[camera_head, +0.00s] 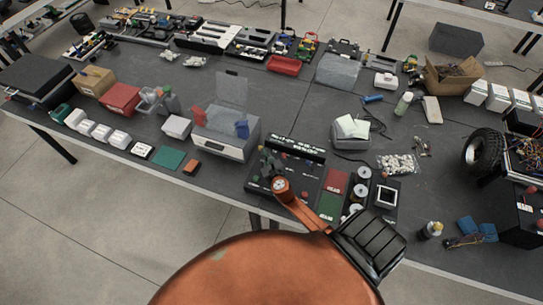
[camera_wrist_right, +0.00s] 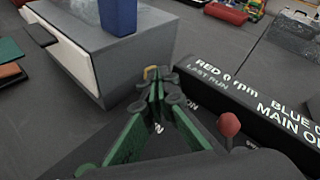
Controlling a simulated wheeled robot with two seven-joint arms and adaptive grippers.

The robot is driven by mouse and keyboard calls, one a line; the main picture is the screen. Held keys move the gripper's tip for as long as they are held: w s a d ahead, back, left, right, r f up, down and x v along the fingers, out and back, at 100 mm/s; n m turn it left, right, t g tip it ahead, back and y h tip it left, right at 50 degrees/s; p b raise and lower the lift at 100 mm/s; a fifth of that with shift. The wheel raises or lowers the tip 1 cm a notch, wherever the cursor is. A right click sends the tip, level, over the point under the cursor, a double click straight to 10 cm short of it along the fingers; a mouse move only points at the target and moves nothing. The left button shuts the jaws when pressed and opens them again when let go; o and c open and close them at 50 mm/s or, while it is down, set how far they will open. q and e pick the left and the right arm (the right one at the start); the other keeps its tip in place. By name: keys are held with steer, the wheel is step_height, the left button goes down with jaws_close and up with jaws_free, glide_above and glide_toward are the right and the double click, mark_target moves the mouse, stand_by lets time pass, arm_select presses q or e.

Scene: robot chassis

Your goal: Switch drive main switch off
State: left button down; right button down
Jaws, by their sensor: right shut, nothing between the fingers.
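The dark control panel (camera_head: 312,160) stands at the table's front edge, with white lettering along its raised back. In the right wrist view the display bar (camera_wrist_right: 262,92) reads "RED 0 rpm", "LAST RUN", "BLUE" and "MAIN O", cut off at the edge. A red ball-topped lever (camera_wrist_right: 228,125) stands in front of the bar, right of my fingers. I cannot tell whether it is the drive main switch. My right gripper (camera_wrist_right: 158,92) is shut and empty, low over the panel's left part; its fingers hide some markings. It also shows in the head view (camera_head: 268,160). My left gripper is not in view.
A grey box (camera_head: 225,135) with a clear raised lid and a blue piece stands close left of the gripper. Red (camera_head: 337,181) and green (camera_head: 329,206) plates lie on the panel's right. A black tyre (camera_head: 483,152) stands far right. The table behind the panel is partly clear.

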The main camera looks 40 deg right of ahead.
steer(key=shift+r+p, duration=0.6)
steer(key=shift+r, duration=0.05)
steer(key=s+a+r+p, duration=0.5)
steer(key=s+a+r, duration=0.1)
steer(key=s+r, duration=0.2)
steer(key=shift+s+a+p, duration=0.3)
steer(key=shift+s+a, duration=0.1)
steer(key=shift+s, duration=0.15)
steer(key=shift+r, duration=0.1)
